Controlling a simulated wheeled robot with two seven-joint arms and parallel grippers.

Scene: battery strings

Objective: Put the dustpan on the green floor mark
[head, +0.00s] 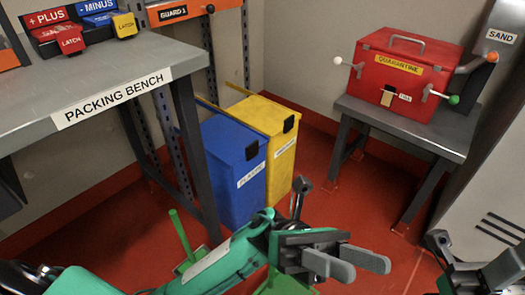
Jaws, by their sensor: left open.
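A green upright handle (181,236) with a green flat part at its foot stands on the red floor, left of my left forearm. It looks like the dustpan, but my arm hides much of it. Another bright green patch (272,287) shows below my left wrist at the bottom edge; I cannot tell whether it is the floor mark or part of the dustpan. My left gripper (369,267) is open and empty over the red floor, right of both green things. My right gripper (497,273) is partly in view at the bottom right, cut off by the picture edge.
A blue bin (227,178) and a yellow bin (272,133) stand behind my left arm. The packing bench (100,75) is at left. A red quarantine box (405,75) sits on a small grey table (425,137). A sand cabinet (475,185) is at right. Red floor between is clear.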

